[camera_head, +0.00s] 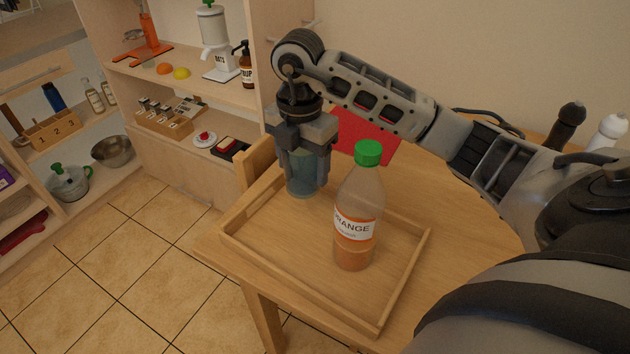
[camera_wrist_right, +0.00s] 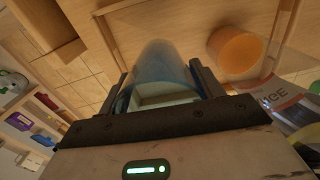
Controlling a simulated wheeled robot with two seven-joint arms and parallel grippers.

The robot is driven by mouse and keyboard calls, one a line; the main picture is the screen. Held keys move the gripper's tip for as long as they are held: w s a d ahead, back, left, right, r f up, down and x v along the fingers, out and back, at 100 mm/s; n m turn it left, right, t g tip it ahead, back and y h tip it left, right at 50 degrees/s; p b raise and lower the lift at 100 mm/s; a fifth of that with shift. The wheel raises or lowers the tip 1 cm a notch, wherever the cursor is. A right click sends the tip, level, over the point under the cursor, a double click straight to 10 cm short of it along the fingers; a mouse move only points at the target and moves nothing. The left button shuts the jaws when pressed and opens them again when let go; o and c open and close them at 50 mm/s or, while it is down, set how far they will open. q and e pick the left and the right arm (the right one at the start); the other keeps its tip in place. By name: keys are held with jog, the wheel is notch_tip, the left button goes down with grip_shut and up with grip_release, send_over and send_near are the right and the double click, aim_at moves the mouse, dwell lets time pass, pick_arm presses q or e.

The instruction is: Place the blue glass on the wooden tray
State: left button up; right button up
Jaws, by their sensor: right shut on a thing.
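My right gripper (camera_head: 304,178) is shut on the blue glass (camera_head: 300,188), which is upright and see-through, with the fingers on either side of it. The glass also shows between the fingers in the right wrist view (camera_wrist_right: 160,65). The wooden tray (camera_head: 285,266) lies on the table, and the glass is over its far left part. I cannot tell whether the glass base touches the tray floor. My left gripper is not in view.
An orange-juice bottle (camera_head: 354,228) with a green cap stands on the tray, right of the glass. A red flat thing (camera_head: 372,143) lies behind the gripper. Shelves with a dispenser (camera_head: 214,42) and bowls stand at the left. The tray's front left is bare.

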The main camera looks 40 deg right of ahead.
notch_tip(320, 180, down, 8)
jog(key=shift+r, duration=0.15)
dwell(0.3)
jog(key=o, duration=1.1)
notch_tip(320, 180, up, 12)
jog(key=shift+r+p, duration=0.1)
jog(key=shift+p, duration=0.2)
